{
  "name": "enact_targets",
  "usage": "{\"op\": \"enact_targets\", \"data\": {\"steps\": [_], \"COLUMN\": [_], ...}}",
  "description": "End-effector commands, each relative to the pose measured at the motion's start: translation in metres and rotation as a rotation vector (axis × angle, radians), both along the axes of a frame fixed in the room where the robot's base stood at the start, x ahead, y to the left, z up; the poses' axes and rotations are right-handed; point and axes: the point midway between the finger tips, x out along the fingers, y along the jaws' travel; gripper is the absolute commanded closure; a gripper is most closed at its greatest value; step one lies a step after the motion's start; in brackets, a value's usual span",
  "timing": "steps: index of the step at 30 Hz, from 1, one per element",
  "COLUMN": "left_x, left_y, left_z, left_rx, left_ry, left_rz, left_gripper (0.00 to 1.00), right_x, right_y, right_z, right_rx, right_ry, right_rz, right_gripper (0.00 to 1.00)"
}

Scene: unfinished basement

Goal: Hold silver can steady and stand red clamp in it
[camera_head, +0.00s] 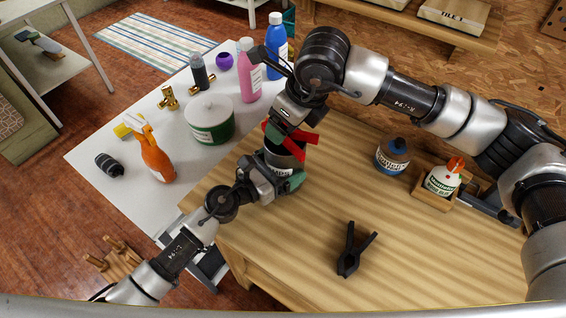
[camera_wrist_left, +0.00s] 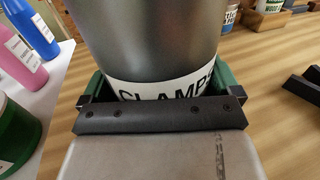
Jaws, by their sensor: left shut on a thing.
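The silver can (camera_head: 280,160) stands near the left edge of the wooden table, and its "CLAMPS" label shows close up in the left wrist view (camera_wrist_left: 150,40). My left gripper (camera_head: 276,175) is shut around the can, with a green pad on each side. The red clamp (camera_head: 293,146) is at the can's mouth, with its red arms showing above the rim. My right gripper (camera_head: 284,126) is directly above the can, at the red clamp. Its fingers are mostly hidden, so I cannot tell whether it grips the clamp. The can's inside is hidden.
A black clamp (camera_head: 350,252) lies on the wooden table (camera_head: 420,270). A blue jar (camera_head: 392,156) and a white bottle in a wooden tray (camera_head: 432,200) stand right of the can. A white table (camera_head: 120,195) at left holds bottles, a green tub (camera_head: 210,132) and an orange spray bottle (camera_head: 157,158).

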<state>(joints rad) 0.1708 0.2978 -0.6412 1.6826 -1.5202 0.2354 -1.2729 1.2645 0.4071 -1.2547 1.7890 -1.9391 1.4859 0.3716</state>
Motion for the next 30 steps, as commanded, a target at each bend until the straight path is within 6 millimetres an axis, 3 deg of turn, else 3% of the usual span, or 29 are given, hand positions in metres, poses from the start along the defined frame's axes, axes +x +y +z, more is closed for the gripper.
{"op": "enact_targets", "data": {"steps": [5, 18, 24, 30], "left_x": [0.0, 0.0, 0.0, 0.0], "left_y": [0.0, 0.0, 0.0, 0.0], "left_z": [0.0, 0.0, 0.0, 0.0], "left_rx": [0.0, 0.0, 0.0, 0.0], "left_ry": [0.0, 0.0, 0.0, 0.0], "left_rz": [0.0, 0.0, 0.0, 0.0], "left_gripper": [0.32, 0.32, 0.32, 0.32], "right_x": [-0.003, -0.021, -0.024, -0.024], "right_y": [-0.005, -0.029, -0.033, -0.033], "right_z": [0.019, 0.099, 0.112, 0.112], "right_rx": [0.003, 0.001, 0.0, 0.0], "right_ry": [-0.005, -0.004, -0.001, 0.0], "right_rz": [-0.001, -0.002, 0.0, 0.0], "right_gripper": [0.23, 0.23, 0.23, 0.23]}}
